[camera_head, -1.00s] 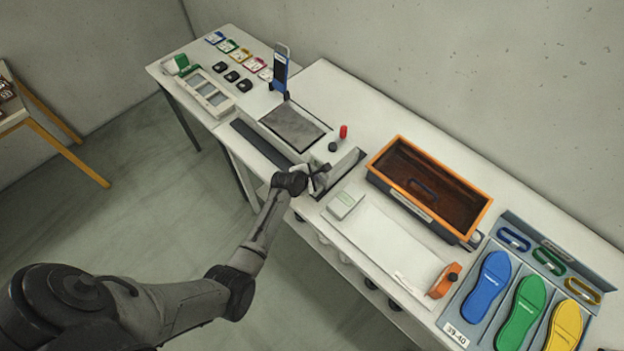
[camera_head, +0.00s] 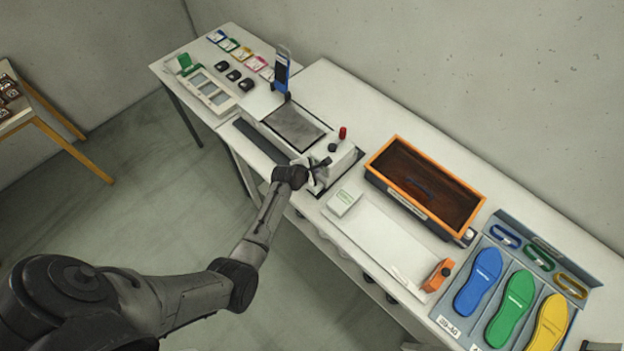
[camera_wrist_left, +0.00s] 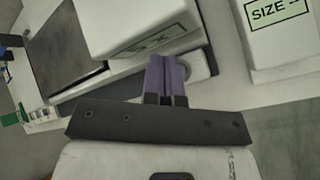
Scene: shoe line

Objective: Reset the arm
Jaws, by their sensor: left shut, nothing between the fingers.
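My left arm reaches in from the left to the front edge of the workbench. Its gripper (camera_head: 320,178) is beside a white machine block (camera_head: 340,160) at the middle of the bench. In the left wrist view the gripper fingers (camera_wrist_left: 166,78) are shut together with nothing between them. They point at the white block (camera_wrist_left: 140,25), close to its lower edge; I cannot tell whether they touch it. My right gripper is not in view.
An orange-rimmed crate (camera_head: 371,172) stands right of the machine. A small white size box (camera_head: 345,201) sits in front. Blue, green and yellow insoles (camera_head: 515,308) lie far right. A blue-framed upright device (camera_head: 282,70) stands behind the dark plate (camera_head: 296,126).

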